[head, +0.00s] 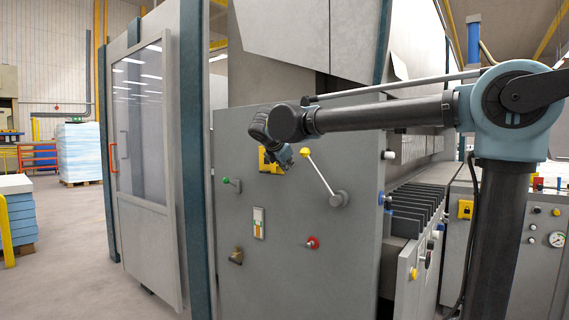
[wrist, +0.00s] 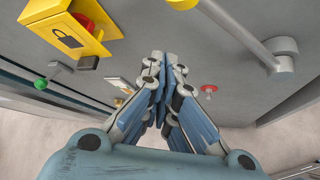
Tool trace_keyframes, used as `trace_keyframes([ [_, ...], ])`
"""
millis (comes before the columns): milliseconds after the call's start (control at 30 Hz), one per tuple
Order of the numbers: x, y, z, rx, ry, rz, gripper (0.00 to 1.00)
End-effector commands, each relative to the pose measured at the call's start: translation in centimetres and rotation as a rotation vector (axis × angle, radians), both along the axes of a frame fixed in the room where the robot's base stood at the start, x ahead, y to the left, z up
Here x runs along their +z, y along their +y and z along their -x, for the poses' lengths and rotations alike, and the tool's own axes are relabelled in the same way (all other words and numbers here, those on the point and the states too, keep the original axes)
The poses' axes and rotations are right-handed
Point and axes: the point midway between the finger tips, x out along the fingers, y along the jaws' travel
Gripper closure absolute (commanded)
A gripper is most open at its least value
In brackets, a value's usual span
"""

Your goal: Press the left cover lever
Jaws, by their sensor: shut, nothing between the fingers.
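Two levers show on the grey panel, and I cannot tell by a label which is the left cover lever. A long lever (head: 321,175) has a yellow knob at its upper left end and a round pivot at its lower right. It also shows in the wrist view (wrist: 236,32), running to the right. A short lever with a green knob (head: 232,184) is farther left; it shows at the left in the wrist view (wrist: 48,79). My gripper (head: 287,158) is shut and empty, in front of the panel, close to the yellow knob. Contact cannot be told.
A yellow lock box (wrist: 68,32) is on the panel, partly behind my gripper in the head view. A red knob (head: 312,242), a small switch plate (head: 258,222) and a brass-coloured fitting (head: 236,256) are lower. A glazed door (head: 142,150) stands left, with open floor beyond.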

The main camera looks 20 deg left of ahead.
Motion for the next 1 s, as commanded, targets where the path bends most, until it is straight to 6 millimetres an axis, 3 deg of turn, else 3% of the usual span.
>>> trace_keyframes([
  [233,-2.1,-0.2,-3.4,-0.002,-0.001,0.000,1.00],
  [533,0.7,-2.0,-3.7,0.000,-0.001,-0.001,1.00],
  [1000,1.3,-1.7,-3.6,0.003,-0.001,-0.001,1.00],
])
